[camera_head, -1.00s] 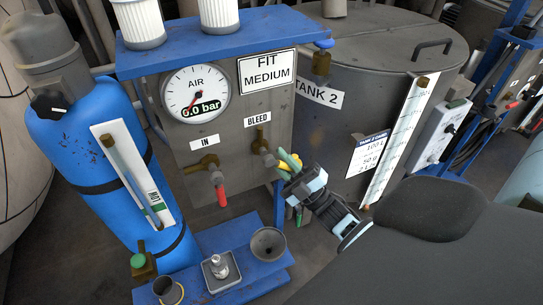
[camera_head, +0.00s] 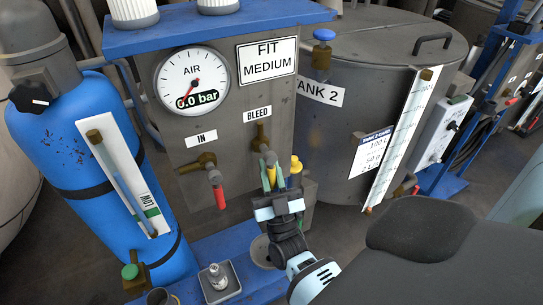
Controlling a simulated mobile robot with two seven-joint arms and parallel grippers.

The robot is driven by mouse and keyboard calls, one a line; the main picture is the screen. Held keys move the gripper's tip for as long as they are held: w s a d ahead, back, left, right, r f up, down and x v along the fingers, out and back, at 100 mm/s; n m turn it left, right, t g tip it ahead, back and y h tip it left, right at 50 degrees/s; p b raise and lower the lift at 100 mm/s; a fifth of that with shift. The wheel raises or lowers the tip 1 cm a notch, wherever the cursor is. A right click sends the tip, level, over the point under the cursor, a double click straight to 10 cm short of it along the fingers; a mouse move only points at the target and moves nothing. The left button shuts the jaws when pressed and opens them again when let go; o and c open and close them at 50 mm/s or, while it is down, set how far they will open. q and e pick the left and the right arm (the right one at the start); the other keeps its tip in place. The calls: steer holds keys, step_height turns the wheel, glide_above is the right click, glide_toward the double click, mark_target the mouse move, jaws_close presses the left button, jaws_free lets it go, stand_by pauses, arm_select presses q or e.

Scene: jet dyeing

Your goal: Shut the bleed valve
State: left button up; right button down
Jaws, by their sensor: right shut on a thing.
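The bleed valve (camera_head: 262,143) is a brass fitting under the BLEED label on the grey panel. Its yellow lever (camera_head: 271,177) hangs roughly downward. My right gripper (camera_head: 273,177) is in front of it, with its greenish fingers shut on the lever, one on each side. The fingers and gripper body hide the lower end of the lever. My left gripper is not in view.
The air gauge (camera_head: 192,82) reads 0.0 bar. The IN valve (camera_head: 207,162) with a red lever (camera_head: 219,197) is left of the bleed valve. A yellow-topped item (camera_head: 296,166) stands just right of my fingers. A blue cylinder (camera_head: 75,145) is at left, Tank 2 (camera_head: 345,120) at right.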

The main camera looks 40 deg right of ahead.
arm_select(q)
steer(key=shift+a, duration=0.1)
arm_select(e)
steer(key=shift+a+m+g+h, duration=0.15)
steer(key=shift+m+g+h, duration=0.25)
steer(key=shift+m+h, duration=0.45)
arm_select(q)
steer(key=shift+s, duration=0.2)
arm_select(e)
steer(key=c, duration=1.3)
jaws_free()
steer(key=shift+c, duration=0.2)
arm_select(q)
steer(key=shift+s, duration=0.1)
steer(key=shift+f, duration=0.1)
arm_select(e)
steer(key=shift+f, duration=0.1)
